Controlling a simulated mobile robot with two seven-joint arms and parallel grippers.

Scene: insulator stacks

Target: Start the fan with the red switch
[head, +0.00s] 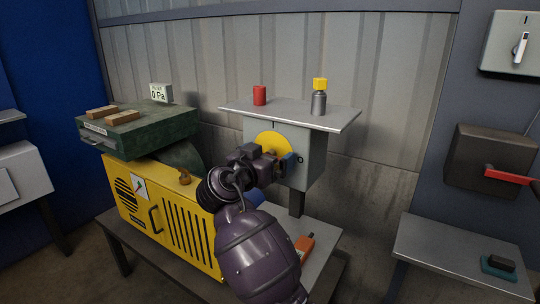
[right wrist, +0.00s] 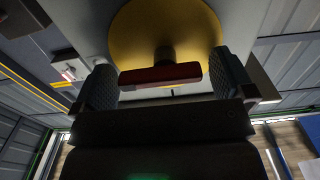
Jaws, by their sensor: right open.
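A grey switch box (head: 312,165) under a metal shelf carries a round yellow plate (head: 272,138). In the right wrist view a red switch handle (right wrist: 160,74) stands out from the yellow plate (right wrist: 165,22) on a short stem and lies crosswise. My right gripper (head: 270,161) is at the box front. Its fingers are open, one on each side of the red handle, with gaps visible beside it. In the head view the gripper hides the handle. A yellow slatted machine (head: 190,235) stands at left; a gauge above it (head: 160,93) reads 0 Pa. My left gripper is out of view.
A dark box with a red lever (head: 508,175) hangs at right above a side table (head: 450,255).

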